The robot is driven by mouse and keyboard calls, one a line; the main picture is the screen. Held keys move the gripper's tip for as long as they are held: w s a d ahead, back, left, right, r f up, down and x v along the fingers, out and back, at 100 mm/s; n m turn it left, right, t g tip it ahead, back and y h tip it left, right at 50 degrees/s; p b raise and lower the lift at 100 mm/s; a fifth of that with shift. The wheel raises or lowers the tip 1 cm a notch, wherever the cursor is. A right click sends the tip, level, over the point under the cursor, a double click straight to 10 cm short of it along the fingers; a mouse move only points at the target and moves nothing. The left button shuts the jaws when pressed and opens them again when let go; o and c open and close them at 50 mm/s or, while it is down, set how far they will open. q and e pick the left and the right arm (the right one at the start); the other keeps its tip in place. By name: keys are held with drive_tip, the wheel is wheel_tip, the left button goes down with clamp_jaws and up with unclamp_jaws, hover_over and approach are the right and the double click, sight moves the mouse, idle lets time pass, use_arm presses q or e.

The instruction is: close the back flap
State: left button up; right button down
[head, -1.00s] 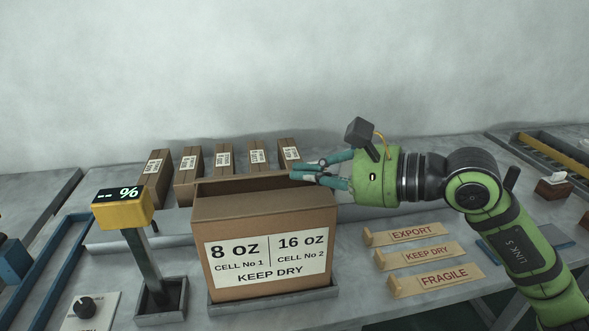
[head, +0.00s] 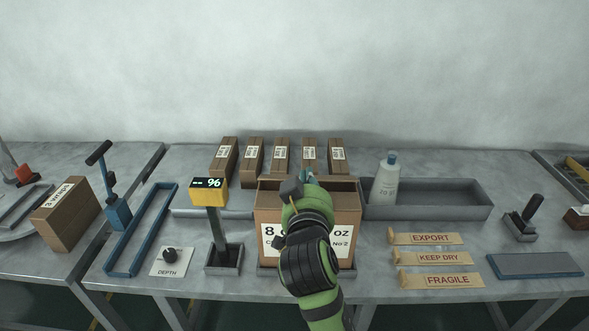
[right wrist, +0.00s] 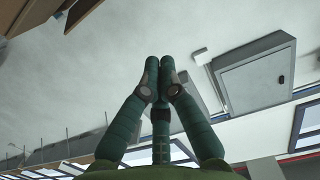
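A brown carton (head: 342,238) with a white 8 oz / 16 oz label stands at the middle of the bench. Its back flap (head: 341,183) appears raised along the rear edge; my arm covers part of it. My right gripper (head: 308,178) reaches over the carton from the front, with its fingertips near the rear edge. I cannot tell whether they touch the flap. In the right wrist view the gripper's fingers (right wrist: 159,66) are together, with nothing seen between them. My left gripper is not in view.
Several small brown boxes (head: 253,162) stand behind the carton. A yellow display post (head: 209,191) is close on the left. A white bottle (head: 385,184) stands in a grey tray (head: 450,212) at the right. Labelled strips (head: 436,259) lie front right.

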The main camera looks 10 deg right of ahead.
drive_tip(key=p+x, duration=0.1)
drive_tip(key=x, duration=0.2)
drive_tip(key=p+x, duration=0.1)
drive_tip(key=x, duration=0.3)
drive_tip(key=f+p+x, duration=0.1)
drive_tip(key=x, duration=0.2)
drive_tip(key=shift+w, duration=0.15)
drive_tip(key=f, duration=0.1)
drive_tip(key=s+f+p, duration=0.1)
drive_tip(key=s+f, duration=0.1)
drive_tip(key=shift+a+f, duration=0.2)
drive_tip(key=shift+a, duration=0.05)
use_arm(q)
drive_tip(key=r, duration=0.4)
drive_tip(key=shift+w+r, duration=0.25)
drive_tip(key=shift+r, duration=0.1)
use_arm(e)
drive_tip(key=shift+f, duration=0.1)
drive_tip(key=shift+w, duration=0.1)
